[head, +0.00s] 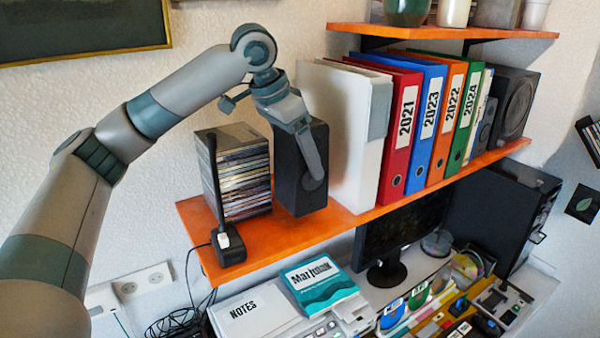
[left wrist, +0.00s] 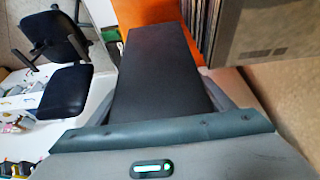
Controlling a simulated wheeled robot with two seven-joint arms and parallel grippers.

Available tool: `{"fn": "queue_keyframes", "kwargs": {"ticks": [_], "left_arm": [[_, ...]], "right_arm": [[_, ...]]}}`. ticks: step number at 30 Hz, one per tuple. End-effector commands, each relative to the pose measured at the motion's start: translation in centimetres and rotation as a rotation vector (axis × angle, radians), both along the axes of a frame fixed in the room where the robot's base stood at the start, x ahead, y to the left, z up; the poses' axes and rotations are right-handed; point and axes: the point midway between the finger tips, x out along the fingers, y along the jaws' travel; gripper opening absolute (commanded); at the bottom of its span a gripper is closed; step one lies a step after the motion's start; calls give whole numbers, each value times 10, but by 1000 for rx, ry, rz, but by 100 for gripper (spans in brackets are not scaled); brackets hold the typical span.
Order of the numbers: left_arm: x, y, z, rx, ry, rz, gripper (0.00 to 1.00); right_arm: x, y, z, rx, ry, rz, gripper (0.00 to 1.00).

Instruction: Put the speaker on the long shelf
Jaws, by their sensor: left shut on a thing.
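The black box-shaped speaker (head: 297,178) is upright at the long orange shelf (head: 262,243), between the stack of discs and the white binder. My left gripper (head: 313,180) is shut on the speaker, with one finger showing down its side. The speaker's base looks to be at the shelf's surface; I cannot tell whether it touches. In the left wrist view the speaker (left wrist: 158,75) fills the middle between my fingers, with orange shelf (left wrist: 160,12) beyond it. Another dark speaker (head: 515,104) stands at the shelf's far right end. My right gripper is not in view.
A disc stack (head: 240,172) stands left of the speaker, and a small black device (head: 229,246) sits at the shelf's front left. A white binder (head: 338,130) and coloured binders (head: 398,135) stand to the right. An upper shelf (head: 440,31) overhangs the binders. The desk below is cluttered.

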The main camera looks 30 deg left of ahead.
Motion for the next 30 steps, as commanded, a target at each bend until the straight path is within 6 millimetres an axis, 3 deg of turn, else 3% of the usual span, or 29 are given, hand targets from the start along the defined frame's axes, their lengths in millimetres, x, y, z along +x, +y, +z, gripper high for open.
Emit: {"fn": "queue_keyframes", "kwargs": {"ticks": [11, 21, 30], "left_arm": [[0, 0, -1, -1, -2, -1, 34], [0, 1, -35, -1, -1, 0, 34], [0, 0, -39, -2, -3, 0, 34]], "right_arm": [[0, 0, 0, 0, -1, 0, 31], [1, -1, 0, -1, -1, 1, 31], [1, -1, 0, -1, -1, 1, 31]]}}
